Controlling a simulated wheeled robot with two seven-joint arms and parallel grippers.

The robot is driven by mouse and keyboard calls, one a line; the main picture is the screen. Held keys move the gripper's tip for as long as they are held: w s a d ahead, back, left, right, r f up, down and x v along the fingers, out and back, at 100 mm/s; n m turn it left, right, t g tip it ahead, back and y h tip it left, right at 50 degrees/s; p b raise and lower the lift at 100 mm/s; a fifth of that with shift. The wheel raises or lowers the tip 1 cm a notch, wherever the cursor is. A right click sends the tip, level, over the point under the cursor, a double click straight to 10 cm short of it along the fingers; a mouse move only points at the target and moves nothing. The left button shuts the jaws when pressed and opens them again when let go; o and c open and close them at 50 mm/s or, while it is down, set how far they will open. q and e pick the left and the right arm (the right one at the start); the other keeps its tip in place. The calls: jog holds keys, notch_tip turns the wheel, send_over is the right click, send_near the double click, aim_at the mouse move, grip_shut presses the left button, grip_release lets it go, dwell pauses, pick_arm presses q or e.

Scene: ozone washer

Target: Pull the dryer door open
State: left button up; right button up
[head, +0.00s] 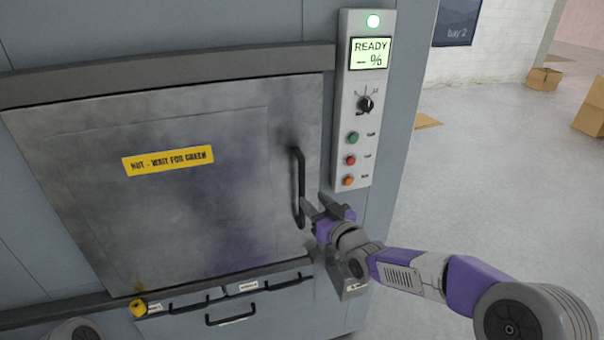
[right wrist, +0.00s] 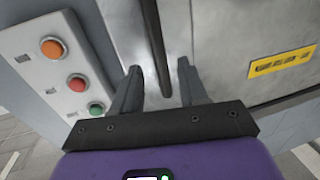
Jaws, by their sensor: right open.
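The dryer door (head: 190,200) is a large grey scuffed metal panel with a yellow label (head: 168,160) reading "HOT - WAIT FOR GREEN". It looks closed. Its dark vertical bar handle (head: 299,175) is on the right side of the door. My right gripper (head: 312,207) is at the lower part of the handle, coming from the right. In the right wrist view the gripper (right wrist: 159,78) is open, and the handle (right wrist: 155,45) runs between its two fingers, with a gap on both sides. I cannot tell how deep it sits. My left gripper is not in view.
A control panel (head: 349,205) with a green-lit "READY" screen (head: 370,53), a knob (head: 365,104) and three coloured buttons stands right of the door. Drawer handles (head: 230,319) and a yellow knob (head: 138,308) lie below. Open floor (head: 500,180) is at right, with cardboard boxes (head: 543,79) farther back.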

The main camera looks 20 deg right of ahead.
aim_at(304, 187)
jog(key=shift+r+p+x, duration=0.15)
jog(key=shift+p+x, duration=0.25)
jog(key=shift+x, duration=1.5)
jog(key=shift+r+p+x, duration=0.15)
jog(key=shift+p+x, duration=0.2)
jog(key=shift+x, duration=1.55)
grip_shut()
